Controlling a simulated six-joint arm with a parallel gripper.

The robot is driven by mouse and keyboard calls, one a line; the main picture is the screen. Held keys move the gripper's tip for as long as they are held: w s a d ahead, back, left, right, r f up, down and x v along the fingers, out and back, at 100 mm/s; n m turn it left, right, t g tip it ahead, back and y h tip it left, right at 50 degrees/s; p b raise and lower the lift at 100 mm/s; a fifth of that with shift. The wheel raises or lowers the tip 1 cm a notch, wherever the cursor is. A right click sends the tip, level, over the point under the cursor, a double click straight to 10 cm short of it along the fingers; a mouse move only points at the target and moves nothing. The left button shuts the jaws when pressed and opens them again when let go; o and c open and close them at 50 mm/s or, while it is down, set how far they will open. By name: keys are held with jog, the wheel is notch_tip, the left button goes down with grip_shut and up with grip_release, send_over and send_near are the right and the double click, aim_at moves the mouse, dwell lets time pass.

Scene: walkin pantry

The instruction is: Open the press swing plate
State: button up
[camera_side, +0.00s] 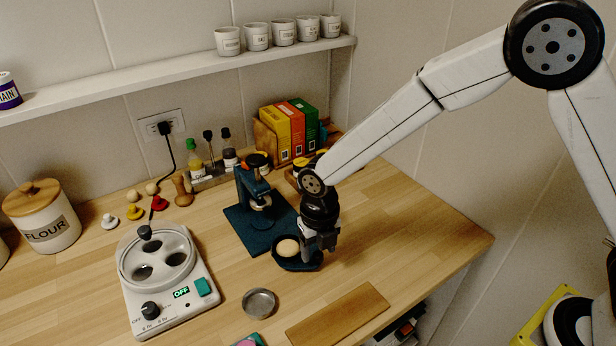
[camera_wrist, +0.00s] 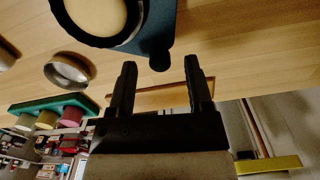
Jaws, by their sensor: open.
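The blue press (camera_side: 246,188) stands on its flat base on the wooden counter. Its dark swing plate (camera_side: 281,265) sits out at the front right of the base, with a pale round dough piece (camera_side: 288,247) on it. In the wrist view the plate's black rim (camera_wrist: 66,22) surrounds the dough (camera_wrist: 97,14), and a dark rounded knob (camera_wrist: 160,62) sticks out from the plate's blue arm. My gripper (camera_side: 321,254) points down at the plate's right side. In the wrist view my gripper (camera_wrist: 160,64) is open, with the knob appearing between its fingertips; contact cannot be told.
A round metal ring (camera_side: 259,302) and a wooden board (camera_side: 338,315) lie in front. A white device (camera_side: 168,285) with a round top stands left. Boxes (camera_side: 290,130) and bottles stand behind the press. The counter to the right is clear up to its edge.

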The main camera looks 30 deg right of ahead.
jog(key=shift+r, duration=3.45)
jog(key=s+d+m+t, duration=0.1)
jog(key=s+d+m, duration=0.3)
jog(key=m, duration=0.7)
jog(key=s+d+m, duration=0.4)
jog(key=d+m, duration=0.4)
jog(key=m, duration=0.4)
jog(key=s+d+m+t, duration=0.1)
jog(key=s+d+m, duration=0.3)
jog(key=d+m, duration=0.3)
jog(key=m, duration=0.4)
jog(key=shift+s+f+t, duration=0.15)
jog(key=shift+s+t, duration=0.15)
